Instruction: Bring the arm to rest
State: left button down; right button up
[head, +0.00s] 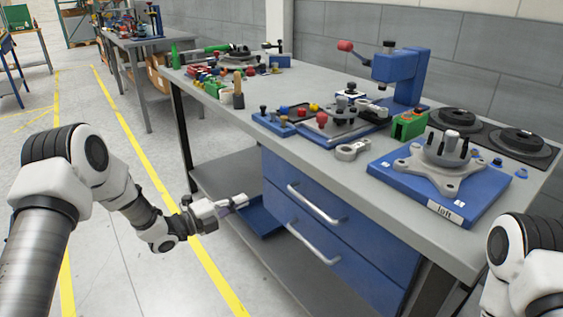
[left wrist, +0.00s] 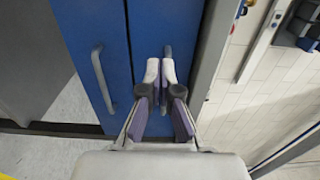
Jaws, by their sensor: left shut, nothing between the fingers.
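My left gripper (head: 240,203) is below the tabletop level in the head view, in front of the blue drawer unit. Its arm comes in from the left and is bent. The fingers are shut with nothing between them. In the left wrist view my left gripper (left wrist: 161,72) points at the blue drawer fronts, its fingertips close to one drawer handle in the picture. I cannot tell whether they touch it. My right gripper is out of view; only part of my right arm shows at the lower right of the head view.
The blue drawers (head: 282,213) have silver handles (head: 313,203) that stick out. The grey workbench (head: 305,160) holds a blue plate (head: 398,187) with a metal chassis part (head: 440,165), a blue press (head: 400,78) and several small parts. The floor left of the bench is clear.

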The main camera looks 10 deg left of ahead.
pick_arm(q)
jog(key=s+d+f+n+g+y, duration=0.35)
jog(key=s+f+n, duration=0.25)
jog(key=s+f, duration=0.55)
jog(key=s+d+f+n+g+y, duration=0.3)
jog(key=s+d+f+n, duration=0.15)
jog(key=s+f, duration=0.7)
jog(key=s+a+f+n+g+y, duration=0.2)
jog(key=s+a+n+g+y, duration=0.15)
jog(key=s+n, duration=0.55)
jog(key=s+a+f+n+g+y, duration=0.2)
jog(key=s+a+n+g, duration=0.2)
jog(key=s+n, duration=0.45)
notch_tip(320, 180, up, 17)
jog(key=s+m+p, duration=0.1)
jog(key=p, duration=1.5)
jog(key=shift+s+f+p, duration=0.15)
jog(key=shift+f+p, duration=0.05)
jog(key=shift+p, duration=0.15)
